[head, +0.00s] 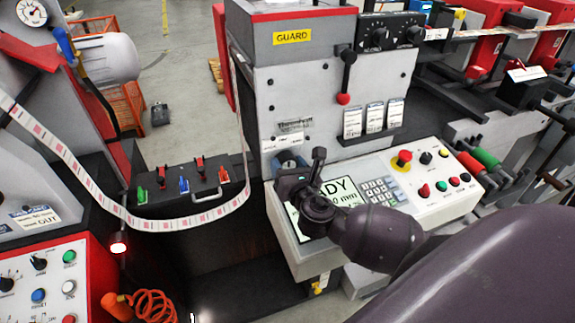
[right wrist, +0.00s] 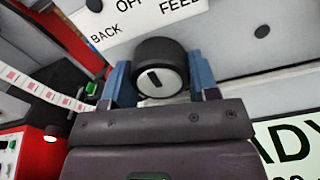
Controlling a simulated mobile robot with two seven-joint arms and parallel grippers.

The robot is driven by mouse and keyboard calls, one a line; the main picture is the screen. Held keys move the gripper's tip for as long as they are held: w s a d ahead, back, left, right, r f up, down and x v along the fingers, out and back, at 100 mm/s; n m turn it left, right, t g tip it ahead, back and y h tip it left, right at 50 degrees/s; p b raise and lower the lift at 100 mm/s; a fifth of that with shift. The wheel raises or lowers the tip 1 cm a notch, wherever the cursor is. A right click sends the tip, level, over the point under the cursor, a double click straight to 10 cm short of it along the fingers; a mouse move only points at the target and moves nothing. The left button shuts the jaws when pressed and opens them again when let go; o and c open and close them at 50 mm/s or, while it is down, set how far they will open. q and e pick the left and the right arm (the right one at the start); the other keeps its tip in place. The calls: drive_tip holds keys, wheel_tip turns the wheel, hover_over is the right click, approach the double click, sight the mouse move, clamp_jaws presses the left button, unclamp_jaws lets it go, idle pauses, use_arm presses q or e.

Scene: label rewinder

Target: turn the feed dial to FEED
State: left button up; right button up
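The feed dial (right wrist: 160,68) is a round black knob with a pale face and a short dark mark, in the right wrist view. The mark tilts up and left, away from the FEED lettering. The label plate (right wrist: 150,22) above it reads BACK, OFF and FEED from left to right. My right gripper (right wrist: 161,85) has a blue finger on each side of the knob, with no clear gap, and appears shut on it. In the head view my right gripper (head: 288,165) is at the machine's lower left front, and the dial is mostly hidden there. My left gripper is not in view.
A slanted control panel (head: 440,208) with a keypad, buttons and a partly covered screen (head: 340,190) lies right of the gripper. A striped label web (head: 180,223) hangs in a loop at left.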

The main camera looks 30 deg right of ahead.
drive_tip(key=shift+c, duration=0.4)
drive_tip(key=m, duration=0.4)
drive_tip(key=shift+m, duration=2)
drive_tip(key=o, duration=0.9)
drive_tip(key=shift+s, duration=0.1)
